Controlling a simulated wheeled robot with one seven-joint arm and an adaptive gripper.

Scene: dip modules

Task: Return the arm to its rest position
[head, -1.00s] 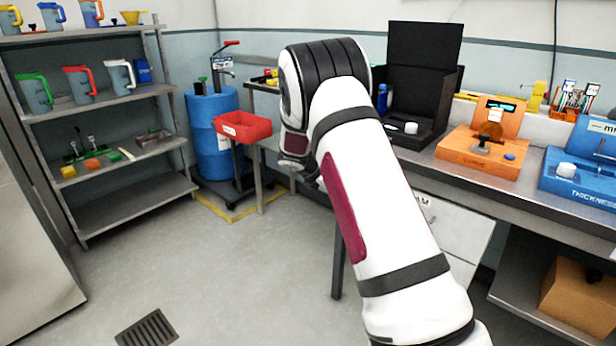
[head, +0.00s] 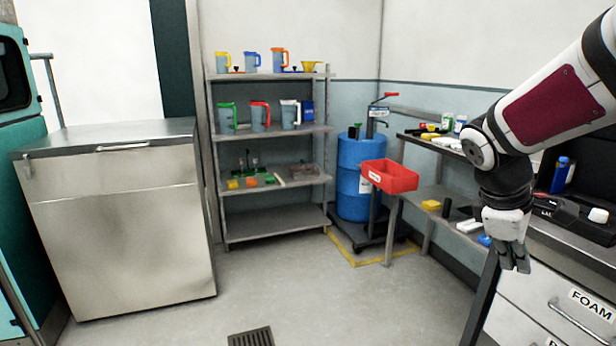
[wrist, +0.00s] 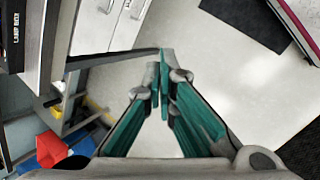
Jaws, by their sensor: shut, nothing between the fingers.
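My gripper (head: 515,262) hangs pointing down at the right of the head view, in front of the workbench's left end. Its fingers are together and hold nothing. My white arm with a dark red panel reaches in from the right edge, bent at the elbow. In the wrist view my gripper's teal-sided fingers (wrist: 162,62) meet at the tips over bare grey floor.
The workbench drawers (head: 560,305) are close beside my gripper. A red bin (head: 390,177) stands by a blue drum (head: 358,165). A shelf with jugs (head: 272,232) and a steel cabinet (head: 120,235) stand left. The middle floor is clear.

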